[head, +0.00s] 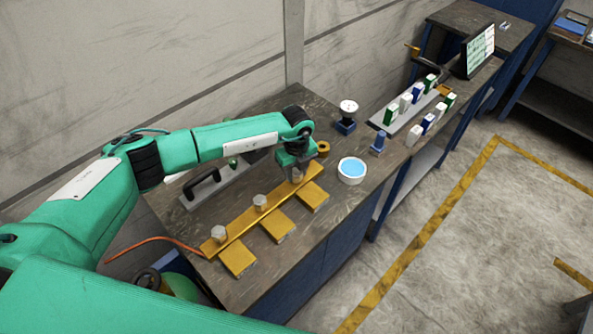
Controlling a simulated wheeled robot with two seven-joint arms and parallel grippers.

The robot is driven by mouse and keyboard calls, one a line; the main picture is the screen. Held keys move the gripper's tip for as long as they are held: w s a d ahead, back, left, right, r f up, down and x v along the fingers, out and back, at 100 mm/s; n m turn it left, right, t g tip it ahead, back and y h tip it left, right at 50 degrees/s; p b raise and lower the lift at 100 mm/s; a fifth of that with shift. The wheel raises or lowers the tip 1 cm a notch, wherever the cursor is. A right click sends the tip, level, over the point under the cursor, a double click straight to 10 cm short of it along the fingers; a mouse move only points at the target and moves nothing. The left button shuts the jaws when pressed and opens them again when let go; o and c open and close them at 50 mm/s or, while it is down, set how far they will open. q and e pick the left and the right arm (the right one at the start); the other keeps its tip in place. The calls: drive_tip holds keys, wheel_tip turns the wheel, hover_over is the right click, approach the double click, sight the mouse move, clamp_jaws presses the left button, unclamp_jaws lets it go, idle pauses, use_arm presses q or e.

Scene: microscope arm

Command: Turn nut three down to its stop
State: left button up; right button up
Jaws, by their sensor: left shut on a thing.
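A long yellow bar (240,228) lies on the dark bench with yellow plates (279,226) along its front side. Three pale hex nuts stand along it: a near nut (219,233), a middle nut (260,203) and a far nut (297,176) at the right end. No number is readable on them. My left gripper (296,170) reaches down over the far nut from above and is shut on it. The gripper partly hides this nut, and the fingertips are hard to make out. My right gripper is not in view.
A white bowl of blue liquid (352,169) and a blue post (377,143) stand right of the bar. A yellow ring-shaped part (322,149) is close behind my gripper. A grey plate with a black handle (204,184) lies behind the bar. A rack of bottles (404,108) stands farther back.

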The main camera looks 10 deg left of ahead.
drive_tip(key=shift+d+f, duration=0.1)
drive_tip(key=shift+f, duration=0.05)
use_arm(q)
drive_tip(key=shift+f+m+b, duration=0.1)
drive_tip(key=shift+m+b, duration=0.5)
drive_tip(key=shift+b, duration=0.3)
drive_tip(key=m+b, duration=1)
drive_tip(key=b, duration=0.2)
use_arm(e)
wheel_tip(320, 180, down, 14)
use_arm(q)
drive_tip(key=shift+m+b, duration=0.75)
drive_tip(key=shift+m, duration=0.15)
drive_tip(key=shift+m+b, duration=0.85)
drive_tip(key=shift+m, duration=0.05)
drive_tip(key=shift+r, duration=0.2)
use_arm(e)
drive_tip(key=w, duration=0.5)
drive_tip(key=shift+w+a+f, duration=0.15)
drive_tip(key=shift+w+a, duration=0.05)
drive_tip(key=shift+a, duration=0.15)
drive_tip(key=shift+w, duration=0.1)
use_arm(q)
drive_tip(key=o, duration=1)
